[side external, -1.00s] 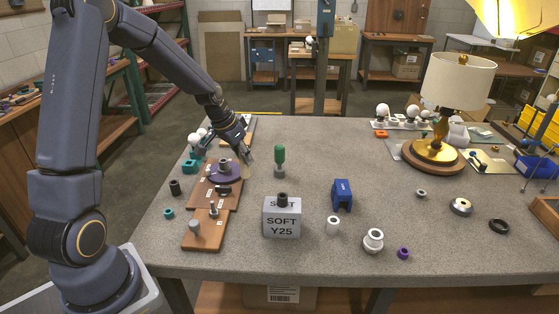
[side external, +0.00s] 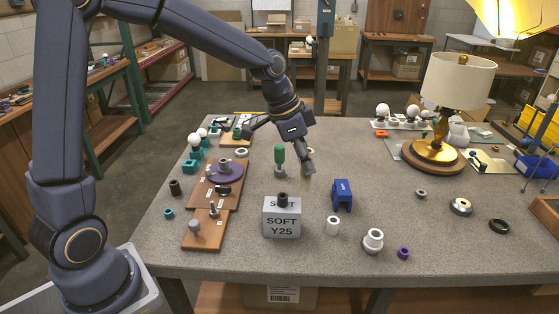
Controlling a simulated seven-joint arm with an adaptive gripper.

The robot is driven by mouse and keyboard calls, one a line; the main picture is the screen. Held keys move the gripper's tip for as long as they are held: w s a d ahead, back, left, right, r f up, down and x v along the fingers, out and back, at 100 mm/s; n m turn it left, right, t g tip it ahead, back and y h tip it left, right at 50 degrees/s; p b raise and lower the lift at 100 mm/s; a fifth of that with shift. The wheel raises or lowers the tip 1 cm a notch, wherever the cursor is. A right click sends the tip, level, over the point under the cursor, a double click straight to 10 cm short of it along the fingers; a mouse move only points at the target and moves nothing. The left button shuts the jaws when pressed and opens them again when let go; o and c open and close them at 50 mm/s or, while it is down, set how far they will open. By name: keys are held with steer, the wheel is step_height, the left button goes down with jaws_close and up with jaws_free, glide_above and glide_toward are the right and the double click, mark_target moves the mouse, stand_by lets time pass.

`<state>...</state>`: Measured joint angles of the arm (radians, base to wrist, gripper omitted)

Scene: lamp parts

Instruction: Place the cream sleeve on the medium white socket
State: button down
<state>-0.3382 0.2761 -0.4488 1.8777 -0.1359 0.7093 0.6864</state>
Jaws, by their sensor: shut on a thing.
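My gripper (side external: 308,169) is above the middle of the table, right of the green-handled tool, with its fingers pointing down. It is shut on a pale piece, the cream sleeve (side external: 306,184), which hangs below the fingertips and is blurred against the table. White socket-like parts stand nearer the front edge: a plain white cylinder (side external: 333,226) and a wider white one with a dark opening (side external: 373,240). I cannot tell which one is the medium socket. Both are in front of and to the right of my gripper, apart from the sleeve.
A blue block (side external: 342,195) stands right of the sleeve. The green-handled tool (side external: 279,158) is close on the left. A purple ring (side external: 403,253) lies near the front edge.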

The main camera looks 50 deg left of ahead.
steer(key=s+d+m+h, duration=0.1)
steer(key=d+m, duration=0.2)
steer(key=d, duration=0.7)
steer(key=w+d+f, duration=0.2)
steer(key=w+f, duration=0.4)
steer(key=w+d+f, duration=0.2)
steer(key=w+f, duration=0.4)
steer(key=shift+w+d, duration=0.3)
steer(key=shift+w, duration=0.1)
steer(key=shift+f, duration=0.4)
steer(key=c, duration=1)
jaws_free()
steer(key=shift+f, duration=0.1)
steer(key=shift+o, duration=0.2)
